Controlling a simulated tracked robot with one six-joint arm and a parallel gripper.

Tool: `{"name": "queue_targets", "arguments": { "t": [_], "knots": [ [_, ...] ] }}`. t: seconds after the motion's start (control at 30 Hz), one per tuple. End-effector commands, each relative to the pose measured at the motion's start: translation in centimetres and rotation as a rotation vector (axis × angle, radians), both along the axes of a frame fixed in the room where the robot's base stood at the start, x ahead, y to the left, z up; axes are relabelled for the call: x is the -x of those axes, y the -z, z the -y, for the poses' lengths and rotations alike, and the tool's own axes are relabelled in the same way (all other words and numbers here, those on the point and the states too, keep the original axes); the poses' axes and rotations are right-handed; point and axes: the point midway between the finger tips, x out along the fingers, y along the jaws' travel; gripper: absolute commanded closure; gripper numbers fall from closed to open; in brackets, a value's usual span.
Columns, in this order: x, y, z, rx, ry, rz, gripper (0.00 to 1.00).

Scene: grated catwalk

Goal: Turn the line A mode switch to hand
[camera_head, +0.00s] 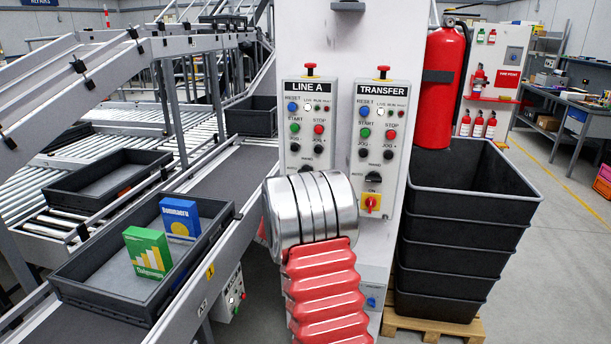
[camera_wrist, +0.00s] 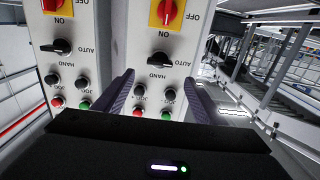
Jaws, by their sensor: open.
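The line A panel (camera_head: 307,125) stands left of the transfer panel (camera_head: 379,130) on a white column. My silver and red arm hides the lower line A panel in the head view. In the wrist view, which is upside down, the line A mode switch (camera_wrist: 160,58) is a black knob, with AUTO at its right and HAND below it. I cannot tell surely where it points. My gripper (camera_wrist: 161,88) is open and empty, with the JOG buttons (camera_wrist: 154,93) showing between its fingers. The mode switch appears just beyond the fingertips; contact does not show.
The transfer mode switch (camera_wrist: 57,47) is close beside, left in the wrist view. A red-yellow rotary switch (camera_wrist: 167,12) sits beyond the line A knob. Stacked black bins (camera_head: 458,230) and a fire extinguisher (camera_head: 441,80) stand right of the column, a conveyor (camera_head: 215,185) left.

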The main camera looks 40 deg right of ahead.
Motion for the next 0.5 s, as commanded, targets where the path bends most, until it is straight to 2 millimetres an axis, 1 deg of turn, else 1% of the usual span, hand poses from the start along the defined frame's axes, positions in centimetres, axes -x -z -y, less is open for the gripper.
{"name": "queue_targets", "arguments": {
  "t": [0.1, 0.5],
  "knots": [
    [-1.0, 0.0, 1.4, 0.001, 0.001, 0.001, 0.36],
    [-4.0, 0.1, 5.3, 0.001, 0.001, -0.001, 0.36]
  ]
}}
